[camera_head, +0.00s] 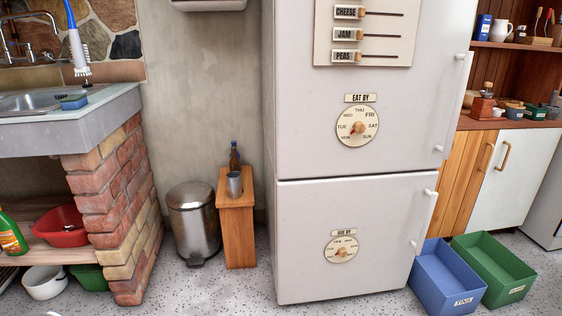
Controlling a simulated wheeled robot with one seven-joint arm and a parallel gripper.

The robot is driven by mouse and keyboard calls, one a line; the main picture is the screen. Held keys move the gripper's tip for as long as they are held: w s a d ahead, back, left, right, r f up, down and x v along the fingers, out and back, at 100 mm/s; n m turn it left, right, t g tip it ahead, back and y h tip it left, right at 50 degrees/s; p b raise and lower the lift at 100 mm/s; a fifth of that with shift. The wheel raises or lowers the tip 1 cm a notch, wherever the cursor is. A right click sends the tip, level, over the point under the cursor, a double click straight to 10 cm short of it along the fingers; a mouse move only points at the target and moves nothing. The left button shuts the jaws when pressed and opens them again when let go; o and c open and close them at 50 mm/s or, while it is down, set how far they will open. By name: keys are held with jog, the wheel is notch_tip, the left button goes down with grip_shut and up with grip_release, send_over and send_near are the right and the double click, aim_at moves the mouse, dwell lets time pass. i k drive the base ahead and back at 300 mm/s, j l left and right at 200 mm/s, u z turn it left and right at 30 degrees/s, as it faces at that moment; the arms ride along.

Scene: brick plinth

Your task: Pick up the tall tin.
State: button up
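A silver-grey metal cylinder (234,185), which looks like the tall tin, stands upright on a narrow wooden stand (238,230). The stand is between the metal pedal bin and the white fridge. A dark brown bottle (234,158) is just behind the cylinder, and its lower part is hidden. My gripper is not in view.
A metal pedal bin (194,225) is left of the stand, beside the brick plinth (110,200) under the sink. A white fridge (350,240) closes the right side. Blue (447,285) and green (500,275) crates sit on the floor at right. The floor before the stand is clear.

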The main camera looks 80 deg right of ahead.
aim_at(234, 187)
jog(key=z, duration=2.35)
jog(key=i+j, duration=0.25)
jog(key=i, duration=0.2)
jog(key=i+j, duration=0.25)
jog(key=i, duration=0.2)
jog(key=i+j+z, duration=0.1)
jog(key=i, duration=0.35)
jog(key=i+j, duration=0.4)
